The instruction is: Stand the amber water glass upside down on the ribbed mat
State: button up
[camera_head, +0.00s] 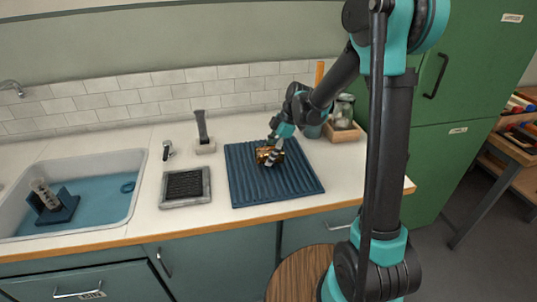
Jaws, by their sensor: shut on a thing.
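The amber water glass (264,157) is small and brown in the camera_head view, over the upper middle of the blue ribbed mat (290,189). My gripper (271,156) is shut on the glass, coming down from the upper right. The fingers cover part of the glass. I cannot tell which way its mouth faces, or whether it touches the mat.
A dark square tray (185,187) and a grey block with an upright handle (203,135) stand left of the mat. A sink (100,215) with a blue rack (57,208) is further left. A wooden holder with a jar (344,118) stands at the back right.

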jog(key=shift+f, duration=0.35)
jog(key=o, duration=1.5)
jog(key=shift+o, duration=0.2)
